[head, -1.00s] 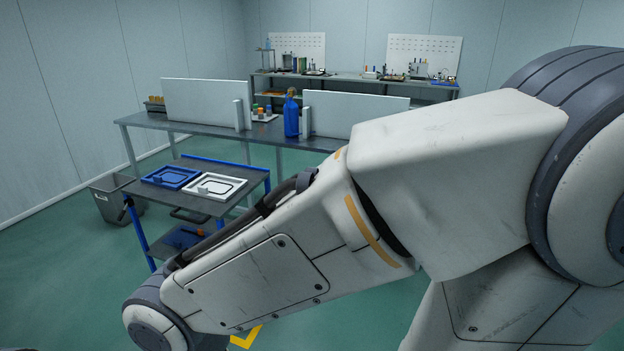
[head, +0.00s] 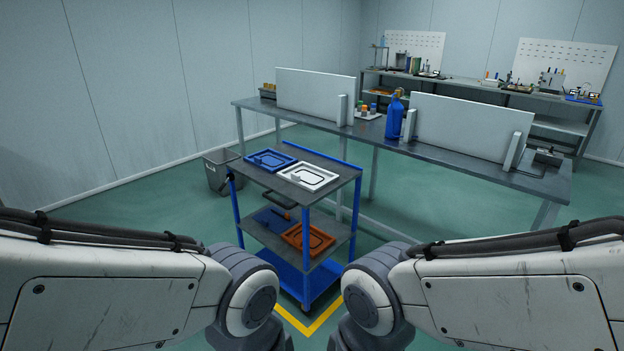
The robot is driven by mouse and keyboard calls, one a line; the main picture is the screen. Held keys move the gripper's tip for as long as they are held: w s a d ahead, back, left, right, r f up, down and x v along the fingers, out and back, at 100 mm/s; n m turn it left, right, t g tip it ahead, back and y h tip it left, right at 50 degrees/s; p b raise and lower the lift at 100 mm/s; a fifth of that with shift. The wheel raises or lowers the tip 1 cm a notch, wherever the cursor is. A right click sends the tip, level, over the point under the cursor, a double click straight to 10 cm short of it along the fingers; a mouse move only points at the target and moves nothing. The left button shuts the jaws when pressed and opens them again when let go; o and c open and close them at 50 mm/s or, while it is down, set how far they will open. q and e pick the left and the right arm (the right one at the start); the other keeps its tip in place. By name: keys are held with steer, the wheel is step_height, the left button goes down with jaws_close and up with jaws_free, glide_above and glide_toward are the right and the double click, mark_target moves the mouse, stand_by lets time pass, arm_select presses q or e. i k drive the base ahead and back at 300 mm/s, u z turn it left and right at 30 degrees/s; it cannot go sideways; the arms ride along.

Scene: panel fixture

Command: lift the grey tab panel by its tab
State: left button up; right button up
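A pale grey-white panel (head: 318,180) lies flat on the top shelf of the cart, at the right of a blue panel (head: 282,163). It has a dark rounded outline and a small raised block on its left part, which may be its tab; it is too small to be sure. No darker grey panel shows on the cart. My two arms come in from the left and right lower edges, and their elbows are near the bottom middle. Neither gripper is in view, and nothing in view touches the panel.
The cart (head: 336,163) has an orange panel (head: 296,238) on its lower shelf. A grey bin (head: 216,176) stands left of it. Behind is a long bench (head: 262,107) with upright white boards (head: 318,98) and a blue bottle (head: 395,118). Floor is clear at the right.

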mark_target(309, 177)
steer(key=u, duration=0.45)
steer(key=i, duration=2.25)
steer(key=z, duration=0.55)
steer(key=i, duration=0.6)
steer(key=z, duration=0.2)
